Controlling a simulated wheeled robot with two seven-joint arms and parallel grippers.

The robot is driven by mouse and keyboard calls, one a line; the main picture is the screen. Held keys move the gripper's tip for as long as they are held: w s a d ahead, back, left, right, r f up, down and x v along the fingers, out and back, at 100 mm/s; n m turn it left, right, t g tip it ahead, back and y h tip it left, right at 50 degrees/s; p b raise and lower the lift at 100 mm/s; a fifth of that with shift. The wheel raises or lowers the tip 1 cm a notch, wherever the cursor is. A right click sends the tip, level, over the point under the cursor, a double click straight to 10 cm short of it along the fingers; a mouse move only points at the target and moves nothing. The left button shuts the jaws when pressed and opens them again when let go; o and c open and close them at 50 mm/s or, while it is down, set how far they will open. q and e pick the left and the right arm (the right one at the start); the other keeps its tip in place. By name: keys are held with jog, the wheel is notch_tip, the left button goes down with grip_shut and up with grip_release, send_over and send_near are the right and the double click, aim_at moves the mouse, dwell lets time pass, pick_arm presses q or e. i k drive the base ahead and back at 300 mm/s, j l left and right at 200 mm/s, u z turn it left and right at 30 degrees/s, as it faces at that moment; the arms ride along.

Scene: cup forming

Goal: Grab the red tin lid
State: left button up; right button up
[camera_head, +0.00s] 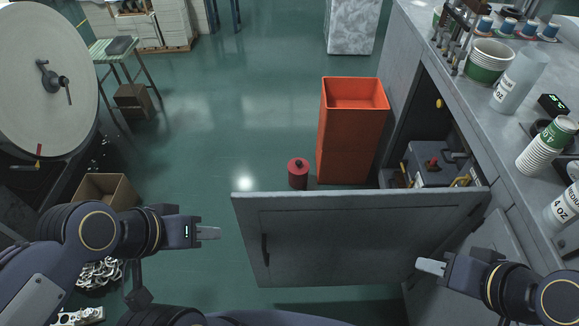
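A red tin (298,180) stands upright on the green floor, just left of the orange bin. Its red lid (298,165) is on top, with a small dark knob. The open cabinet door stands in front of the tin's lower edge. My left gripper (209,233) is left of the door, in front of and to the left of the tin, apart from it. My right gripper (430,267) is by the door's lower right, well away from the tin. Nothing shows in either gripper. The fingers are seen side-on, so their opening is unclear.
The grey cabinet door (360,235) is swung open between me and the tin. A tall orange bin (350,135) stands behind it. The counter (455,100) at right holds cup stacks. A cardboard box (106,188) and machine are at left. Floor left of the tin is clear.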

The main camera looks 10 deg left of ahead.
aim_at(298, 165)
jog(key=i+j, duration=0.1)
jog(key=j, duration=0.5)
jog(key=i+j+z, duration=0.1)
jog(key=j, duration=0.55)
jog(key=i+j, duration=0.1)
jog(key=j, duration=0.5)
jog(key=i+j+z, duration=0.25)
jog(key=i+j, duration=0.85)
jog(key=i+z, duration=0.1)
jog(key=i, duration=0.9)
